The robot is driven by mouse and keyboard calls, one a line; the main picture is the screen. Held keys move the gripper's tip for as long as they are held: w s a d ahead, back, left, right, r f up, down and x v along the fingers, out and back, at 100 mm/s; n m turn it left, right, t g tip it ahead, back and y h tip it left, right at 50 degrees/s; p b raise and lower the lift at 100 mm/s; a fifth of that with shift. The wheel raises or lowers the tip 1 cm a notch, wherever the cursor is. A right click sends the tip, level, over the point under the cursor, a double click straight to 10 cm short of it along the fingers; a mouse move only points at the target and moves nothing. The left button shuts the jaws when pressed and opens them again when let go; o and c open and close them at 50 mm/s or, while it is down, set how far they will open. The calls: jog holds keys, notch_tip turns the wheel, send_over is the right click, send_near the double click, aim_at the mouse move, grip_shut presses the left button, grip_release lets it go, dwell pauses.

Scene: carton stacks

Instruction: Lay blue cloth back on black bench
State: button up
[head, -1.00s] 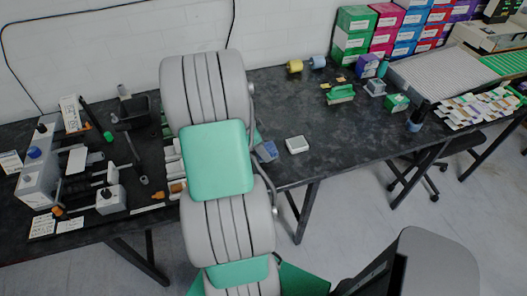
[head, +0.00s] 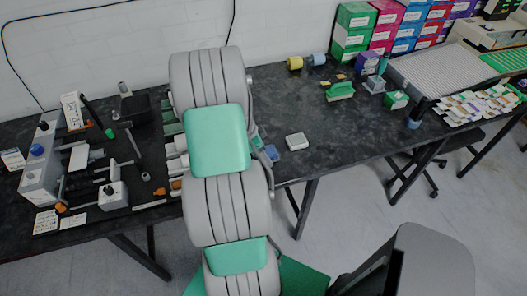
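The black bench (head: 340,125) runs along the white wall, from the left edge to the right. A small blue item (head: 271,154) shows on the bench just right of my arm. It may be the blue cloth, but it is partly covered and too small to tell. My grey and teal arm stands across the middle of the view and hides part of the bench. My gripper is not visible, so I cannot see whether it holds anything.
A white box (head: 297,142) lies right of the blue item. Grey equipment (head: 45,165) and a black bin (head: 136,108) crowd the left. Bench between white box and green object is clear.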

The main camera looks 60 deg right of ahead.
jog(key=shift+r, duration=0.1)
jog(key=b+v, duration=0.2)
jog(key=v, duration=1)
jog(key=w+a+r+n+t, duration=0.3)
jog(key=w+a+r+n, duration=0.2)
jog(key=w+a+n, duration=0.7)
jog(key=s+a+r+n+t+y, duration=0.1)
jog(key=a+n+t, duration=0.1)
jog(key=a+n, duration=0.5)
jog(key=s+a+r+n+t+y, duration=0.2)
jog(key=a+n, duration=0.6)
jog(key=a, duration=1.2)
